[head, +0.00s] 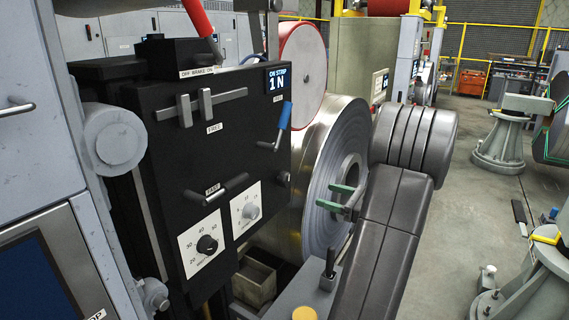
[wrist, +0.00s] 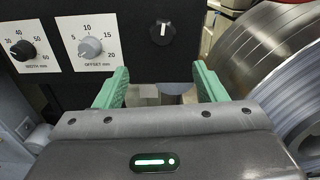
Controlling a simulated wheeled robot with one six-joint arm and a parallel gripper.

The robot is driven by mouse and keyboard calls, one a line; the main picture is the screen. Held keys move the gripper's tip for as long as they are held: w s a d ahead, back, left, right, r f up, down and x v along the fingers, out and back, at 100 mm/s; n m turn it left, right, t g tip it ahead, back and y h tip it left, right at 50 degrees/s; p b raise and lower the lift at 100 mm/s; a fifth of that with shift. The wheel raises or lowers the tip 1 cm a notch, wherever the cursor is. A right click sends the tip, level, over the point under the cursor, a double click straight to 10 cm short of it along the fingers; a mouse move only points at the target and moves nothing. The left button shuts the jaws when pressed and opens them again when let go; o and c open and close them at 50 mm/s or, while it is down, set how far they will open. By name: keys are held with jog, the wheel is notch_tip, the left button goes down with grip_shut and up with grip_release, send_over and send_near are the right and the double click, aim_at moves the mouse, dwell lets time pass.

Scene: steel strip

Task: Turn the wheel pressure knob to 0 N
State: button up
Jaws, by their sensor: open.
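A small black knob (wrist: 161,32) with a white pointer mark sits on the black panel, above and beyond my fingertips in the wrist view. Its pointer looks roughly upward; no label for it is readable. In the head view it is a dark knob (head: 283,179) near the panel's right edge. A display (head: 278,79) at the panel's upper right reads "ON STRIP" and 1 N. My gripper (head: 342,199) is open and empty, to the right of the panel in the head view. In the wrist view its green fingers (wrist: 161,80) are spread apart, touching nothing visible.
The width knob (head: 207,244) and offset knob (head: 250,211) are on white plates at the panel's lower part. A blue-handled lever (head: 284,114) is above the black knob. A large steel coil (head: 320,190) stands close behind and right of the panel.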

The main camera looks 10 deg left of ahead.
aim_at(288, 181)
jog(key=p+x, duration=0.1)
jog(key=x, duration=0.3)
jog(key=p+x, duration=0.1)
jog(key=x, duration=0.4)
jog(key=p+x, duration=0.1)
jog(key=x, duration=0.4)
jog(key=shift+w+d+r, duration=0.15)
jog(key=shift+w+r, duration=0.05)
jog(key=shift+r, duration=0.1)
jog(key=c, duration=1)
